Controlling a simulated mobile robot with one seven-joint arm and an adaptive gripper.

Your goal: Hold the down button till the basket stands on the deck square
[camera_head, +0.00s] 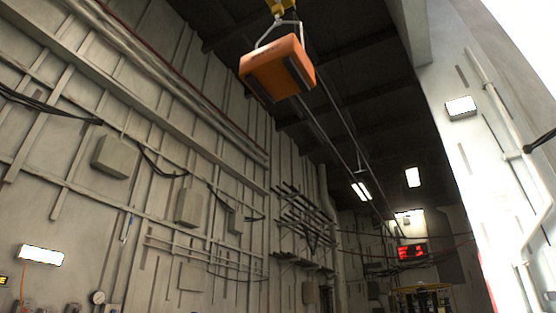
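The orange basket (278,68) hangs high in the air near the top middle of the head view. It hangs by pale sling straps from a yellow hook (281,6) that is cut off by the top edge. I see its underside and sides from below, and it looks slightly tilted in this view. Nothing is under it but open air as far as the view shows. The deck square, the down button and my gripper are not in view.
A ribbed grey wall with pipes, cables and boxes (115,156) runs along the left. A white wall column with a lamp (460,107) stands at the right. A red lit display (412,252) hangs at the far end above a yellow frame (424,290). The floor is out of view.

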